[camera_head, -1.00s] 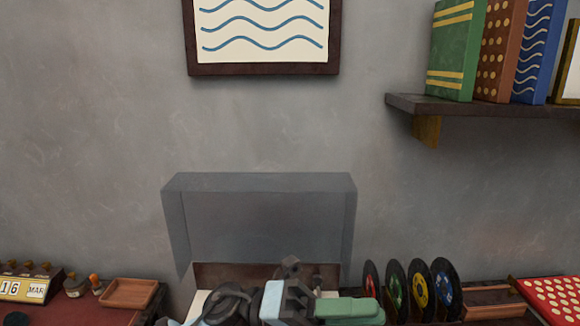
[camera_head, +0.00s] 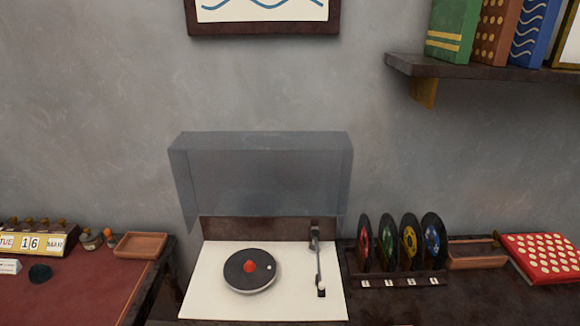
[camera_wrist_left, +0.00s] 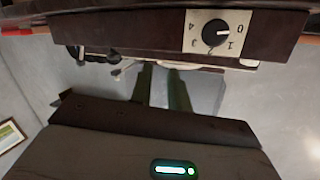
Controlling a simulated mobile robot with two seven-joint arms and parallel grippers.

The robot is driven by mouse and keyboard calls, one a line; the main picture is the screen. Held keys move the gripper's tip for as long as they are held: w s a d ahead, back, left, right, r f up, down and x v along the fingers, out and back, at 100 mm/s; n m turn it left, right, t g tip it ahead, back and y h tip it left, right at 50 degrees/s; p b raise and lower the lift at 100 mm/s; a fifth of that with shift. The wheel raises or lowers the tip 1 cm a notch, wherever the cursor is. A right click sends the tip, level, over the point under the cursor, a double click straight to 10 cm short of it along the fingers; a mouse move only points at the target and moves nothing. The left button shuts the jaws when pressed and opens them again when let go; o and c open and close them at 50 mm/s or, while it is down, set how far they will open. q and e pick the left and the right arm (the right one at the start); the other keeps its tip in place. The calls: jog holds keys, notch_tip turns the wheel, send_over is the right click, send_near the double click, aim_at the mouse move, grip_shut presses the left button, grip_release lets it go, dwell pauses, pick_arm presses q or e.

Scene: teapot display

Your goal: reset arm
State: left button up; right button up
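My left gripper (camera_wrist_left: 161,88) shows in the left wrist view as two dark fingers standing apart with grey wall visible between them. It is open and appears empty. Neither gripper shows in the head view, and my right gripper is in no current view. A white record player (camera_head: 210,295) stands at the centre of the head view with its clear lid (camera_head: 265,180) raised. A dark disc (camera_head: 240,281) with a red centre lies on it, and the tonearm (camera_head: 318,262) is to the right of the disc.
A brown panel with a numbered dial (camera_wrist_left: 215,33) crosses the top of the wrist view. A rack of several records (camera_head: 395,283) stands right of the player, with a red dotted item (camera_head: 545,258) farther right. A red-topped table (camera_head: 75,290) is at left.

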pick_arm(q)
jog(key=s+a+f+n+g+y, duration=0.1)
jog(key=s+a+f+n+g, duration=0.1)
jog(key=s+f, duration=0.3)
jog(key=s+a+f+n+g+y, duration=0.2)
jog(key=s+a+f+g, duration=0.2)
jog(key=s, duration=0.9)
notch_tip(320, 180, down, 2)
jog(key=shift+s+a+f+p, duration=0.2)
jog(key=shift+a+f+p, duration=0.1)
jog(key=shift+a, duration=0.5)
jog(key=shift+r, duration=0.1)
